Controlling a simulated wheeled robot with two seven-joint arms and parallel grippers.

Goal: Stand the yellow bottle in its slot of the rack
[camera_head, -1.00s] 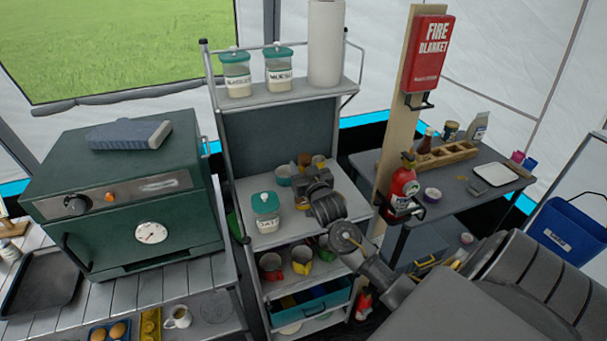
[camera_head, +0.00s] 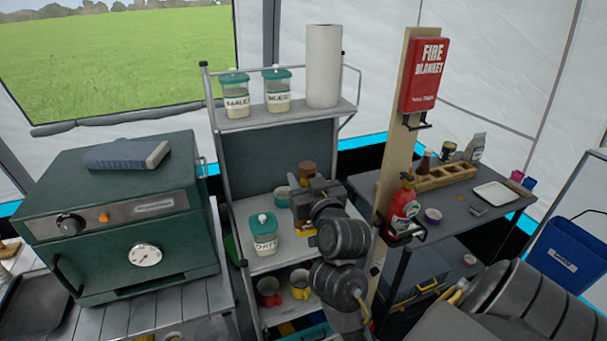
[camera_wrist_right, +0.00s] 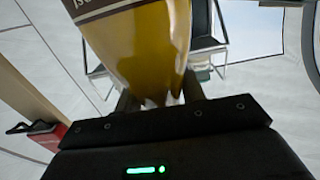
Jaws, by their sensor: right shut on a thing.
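My right gripper (camera_head: 316,198) is in front of the shelf unit's middle shelf in the head view, partly hidden by its own wrist. In the right wrist view it is shut on the yellow bottle (camera_wrist_right: 150,50), a translucent amber-yellow body with a brown and white label. In the head view the bottle is mostly hidden behind the gripper; a brown top (camera_head: 307,168) shows just above it. The wooden rack (camera_head: 446,179) with square slots lies on the dark table at the right. A dark bottle (camera_head: 424,163) stands at its left end. My left gripper is out of view.
A post with a fire extinguisher (camera_head: 403,207) and fire blanket (camera_head: 425,75) stands between the shelf unit and the dark table (camera_head: 465,208). A lidded jar (camera_head: 264,235) stands left of the gripper.

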